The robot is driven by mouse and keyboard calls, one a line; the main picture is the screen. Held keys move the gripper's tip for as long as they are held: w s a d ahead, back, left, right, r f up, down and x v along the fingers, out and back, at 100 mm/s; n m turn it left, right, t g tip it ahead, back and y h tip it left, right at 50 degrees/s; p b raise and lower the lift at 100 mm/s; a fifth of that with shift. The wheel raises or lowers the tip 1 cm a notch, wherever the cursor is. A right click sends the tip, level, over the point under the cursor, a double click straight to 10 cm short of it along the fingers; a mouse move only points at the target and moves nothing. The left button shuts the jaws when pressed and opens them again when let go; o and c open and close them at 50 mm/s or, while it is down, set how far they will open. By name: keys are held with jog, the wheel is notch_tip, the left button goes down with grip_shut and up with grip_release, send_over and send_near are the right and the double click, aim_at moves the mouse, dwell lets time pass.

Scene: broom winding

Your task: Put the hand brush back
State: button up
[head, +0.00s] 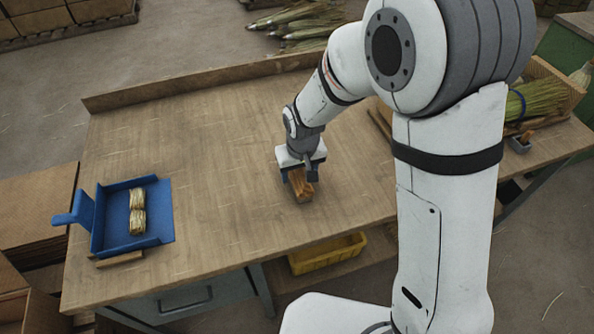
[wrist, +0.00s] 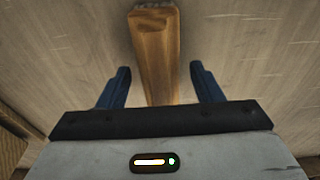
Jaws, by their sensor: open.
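The hand brush (head: 301,187) lies on the wooden workbench, its wooden handle pointing toward the front edge in the head view. In the wrist view the brush handle (wrist: 158,55) runs between my two blue fingers, with a gap on each side. My gripper (head: 300,176) is open and low over the brush; it also shows in the wrist view (wrist: 160,85). My gripper hides part of the brush in the head view.
A blue dustpan (head: 167,217) with bundled straw pieces (head: 137,210) sits at the bench's left. A yellow bin (head: 328,253) is below the front edge. Straw in a crate (head: 540,98) and a small grey holder (head: 520,145) stand at the right. The bench (head: 215,170) between is clear.

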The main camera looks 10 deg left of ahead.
notch_tip(320, 180, up, 12)
jog(key=s, duration=0.1)
jog(key=shift+s+d+f, duration=0.2)
jog(key=shift+s+d, duration=0.1)
jog(key=shift+d, duration=0.15)
jog(key=s+d+r+m, duration=0.2)
jog(key=d+r, duration=0.1)
jog(key=d, duration=0.5)
jog(key=s+d+r+m, duration=0.1)
jog(key=d+r, duration=0.1)
jog(key=d, duration=0.5)
jog(key=s+d+r+m+t, duration=0.1)
jog(key=s+d+m, duration=0.2)
jog(key=s+d, duration=0.6)
jog(key=shift+s+d+h, duration=0.2)
jog(key=shift+d+h, duration=0.2)
jog(key=shift+d, duration=0.55)
jog(key=shift+c, duration=0.3)
